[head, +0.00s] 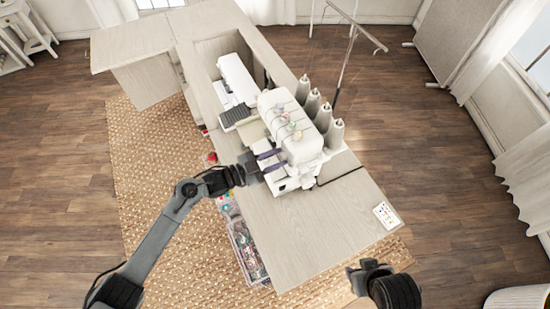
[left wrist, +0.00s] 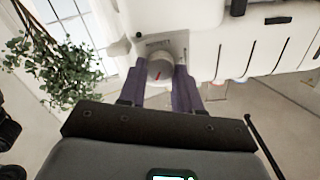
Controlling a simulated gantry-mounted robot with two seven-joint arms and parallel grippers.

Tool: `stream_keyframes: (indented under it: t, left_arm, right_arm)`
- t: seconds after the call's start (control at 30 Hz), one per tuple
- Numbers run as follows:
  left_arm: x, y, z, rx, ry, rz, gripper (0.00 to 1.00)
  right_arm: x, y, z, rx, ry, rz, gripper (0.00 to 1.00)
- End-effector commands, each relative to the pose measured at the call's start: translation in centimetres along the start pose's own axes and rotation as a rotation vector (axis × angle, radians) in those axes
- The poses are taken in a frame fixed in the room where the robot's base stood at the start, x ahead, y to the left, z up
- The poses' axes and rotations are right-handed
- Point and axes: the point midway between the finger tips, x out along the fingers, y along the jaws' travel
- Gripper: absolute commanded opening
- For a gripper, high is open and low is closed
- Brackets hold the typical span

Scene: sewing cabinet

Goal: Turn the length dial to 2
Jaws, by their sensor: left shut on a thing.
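The length dial (left wrist: 160,67) is a round, light grey knob with a red mark on its face, set in a grey panel on the white serger (head: 296,140). In the left wrist view the red mark points down and slightly left; the dial's numbers are too small to read. My left gripper (head: 270,160) is at the serger's near left side, its purple fingers on both sides of the dial and shut on it. In the head view the gripper hides the dial. My right gripper (head: 368,268) is empty past the cabinet's front right edge; its jaws are unclear.
Several thread cones (head: 314,103) stand behind the serger. A white sewing machine (head: 236,79) sits in the cabinet recess beyond. A small card (head: 386,215) lies on the cabinet top (head: 300,235), which is mostly clear at the front. A bin (head: 243,250) is below its left edge.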

Motion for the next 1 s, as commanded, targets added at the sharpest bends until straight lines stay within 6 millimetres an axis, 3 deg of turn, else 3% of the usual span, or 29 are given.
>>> stream_keyframes:
  t: [0.07, 0.47, 1.0]
  left_arm:
    - [0.0, 0.0, 0.0, 0.000, 0.000, 0.000, 0.03]
    - [0.0, 0.0, -0.1, -0.079, 0.000, 0.000, 0.03]
    - [0.0, -0.2, -0.2, -0.531, 0.001, -0.001, 0.03]
  right_arm:
    - [0.0, 0.0, 0.0, 0.002, 0.000, -0.001, 0.43]
    - [-0.5, 0.0, -0.1, 0.002, -0.001, -0.002, 0.43]
    - [-2.7, 0.3, -0.8, -0.007, -0.002, 0.006, 0.43]
